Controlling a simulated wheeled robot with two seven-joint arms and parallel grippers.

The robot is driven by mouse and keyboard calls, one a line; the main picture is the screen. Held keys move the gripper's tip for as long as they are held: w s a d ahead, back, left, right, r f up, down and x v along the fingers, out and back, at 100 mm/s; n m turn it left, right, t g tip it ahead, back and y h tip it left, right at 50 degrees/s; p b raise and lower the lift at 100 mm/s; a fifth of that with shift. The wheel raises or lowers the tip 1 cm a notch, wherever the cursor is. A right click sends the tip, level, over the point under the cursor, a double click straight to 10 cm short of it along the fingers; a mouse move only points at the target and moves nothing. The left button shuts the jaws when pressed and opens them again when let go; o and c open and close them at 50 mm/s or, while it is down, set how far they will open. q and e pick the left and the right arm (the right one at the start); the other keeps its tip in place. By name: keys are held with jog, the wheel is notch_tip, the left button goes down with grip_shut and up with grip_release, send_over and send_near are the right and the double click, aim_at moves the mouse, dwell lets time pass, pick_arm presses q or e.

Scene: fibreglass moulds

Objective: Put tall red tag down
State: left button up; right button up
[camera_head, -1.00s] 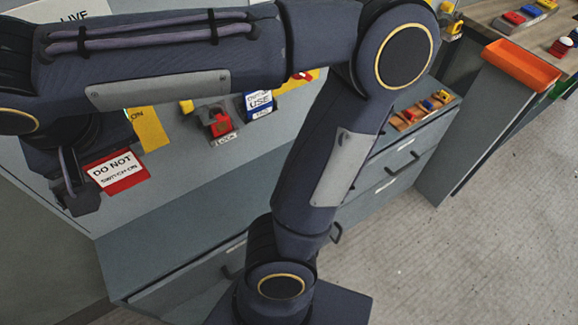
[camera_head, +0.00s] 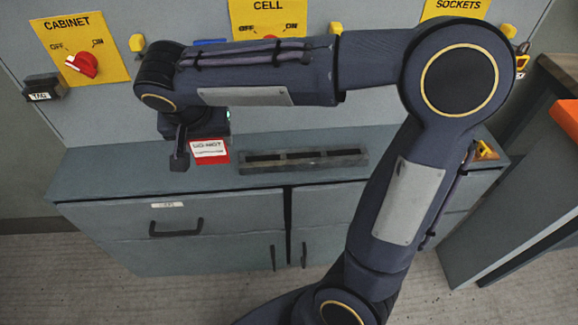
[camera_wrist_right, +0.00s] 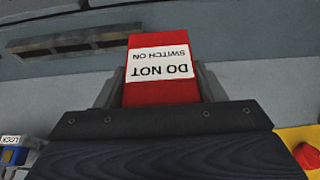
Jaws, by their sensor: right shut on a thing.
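The tall red tag, with a white "DO NOT SWITCH ON" label, shows in the head view (camera_head: 210,152) and in the wrist view (camera_wrist_right: 158,90). My right gripper (camera_head: 195,150) is shut on it, with a dark finger on each side in the wrist view (camera_wrist_right: 158,95). In the head view the tag is over the grey bench top (camera_head: 110,175), left of a slotted grey rack (camera_head: 300,170). I cannot tell whether the tag touches the bench. My left gripper is not in view.
The panel behind carries a yellow CABINET plate with a red switch (camera_head: 82,65) and CELL and SOCKETS plates. A dark TAG holder (camera_head: 44,88) sticks out at left. The bench top left of the tag is clear. An orange tray (camera_head: 567,118) is at far right.

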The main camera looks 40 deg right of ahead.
jog(key=shift+w+d+f+b, duration=0.35)
jog(key=shift+w+d+f, duration=0.1)
jog(key=shift+d+f, duration=1.75)
jog(key=shift+w+d+f+b, duration=0.4)
jog(key=shift+w+d+f, duration=0.1)
jog(key=shift+d+f, duration=1.7)
jog(key=shift+w+d+f+b, duration=0.35)
jog(key=shift+w+d+f, duration=0.1)
jog(key=shift+d+f, duration=1.75)
jog(key=shift+r, duration=0.15)
jog(key=shift+f, duration=0.2)
jog(key=o, duration=1)
jog(key=shift+c, duration=0.2)
jog(key=shift+r, duration=0.15)
